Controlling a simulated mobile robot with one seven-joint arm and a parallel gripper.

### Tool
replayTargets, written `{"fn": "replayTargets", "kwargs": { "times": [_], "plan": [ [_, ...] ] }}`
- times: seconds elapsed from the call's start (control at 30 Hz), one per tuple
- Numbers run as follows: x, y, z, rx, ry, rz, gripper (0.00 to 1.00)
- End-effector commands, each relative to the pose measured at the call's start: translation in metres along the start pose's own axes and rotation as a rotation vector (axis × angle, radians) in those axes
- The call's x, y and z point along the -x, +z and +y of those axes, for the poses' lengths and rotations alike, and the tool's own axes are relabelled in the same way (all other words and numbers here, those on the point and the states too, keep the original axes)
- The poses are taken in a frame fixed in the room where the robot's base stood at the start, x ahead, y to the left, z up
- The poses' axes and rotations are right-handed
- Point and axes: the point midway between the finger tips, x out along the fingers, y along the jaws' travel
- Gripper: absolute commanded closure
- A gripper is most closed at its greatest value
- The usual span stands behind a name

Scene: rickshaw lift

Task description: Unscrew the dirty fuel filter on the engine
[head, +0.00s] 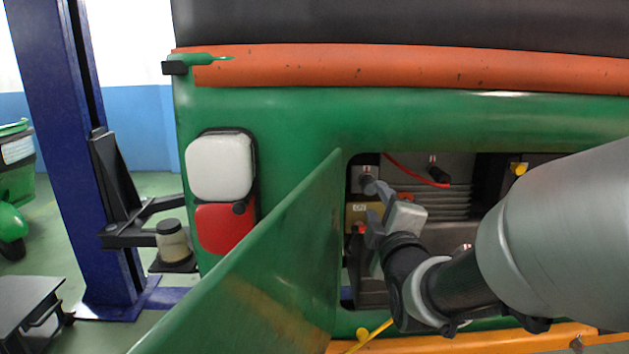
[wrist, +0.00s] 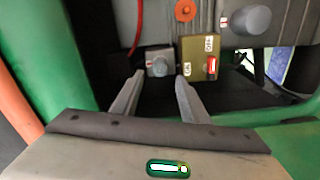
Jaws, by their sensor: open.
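My gripper (head: 379,207) reaches into the open engine bay, and in the wrist view its two fingers (wrist: 159,79) stand apart with nothing between them. Just ahead of the fingertips is a small grey round part (wrist: 158,65) on a light grey block; it also shows in the head view (head: 369,184). A larger grey round part (wrist: 257,18) sits further off at the upper right of the wrist view. Both resemble a filter; I cannot tell which is the dirty fuel filter, nor see dirt. Contact between the fingers and the nearer part cannot be made out.
A tan switch box (wrist: 197,58) with a red switch sits beside the small grey part. A red cable (head: 402,167) runs above. The open green hatch door (head: 265,265) stands left of my gripper. The green bay edges surround my arm closely.

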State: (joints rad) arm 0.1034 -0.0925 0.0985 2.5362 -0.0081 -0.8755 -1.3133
Motion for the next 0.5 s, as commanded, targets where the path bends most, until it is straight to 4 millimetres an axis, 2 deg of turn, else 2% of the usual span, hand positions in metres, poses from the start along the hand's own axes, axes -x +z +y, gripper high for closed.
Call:
{"fn": "replayTargets", "kwargs": {
  "times": [0.03,0.17,0.5],
  "plan": [
    [-0.004,-0.002,0.006,-0.001,-0.006,-0.001,0.59],
    [-0.013,-0.001,0.004,0.000,-0.007,-0.002,0.59],
    [-0.062,0.000,0.001,-0.002,-0.002,-0.001,0.59]
  ]
}}
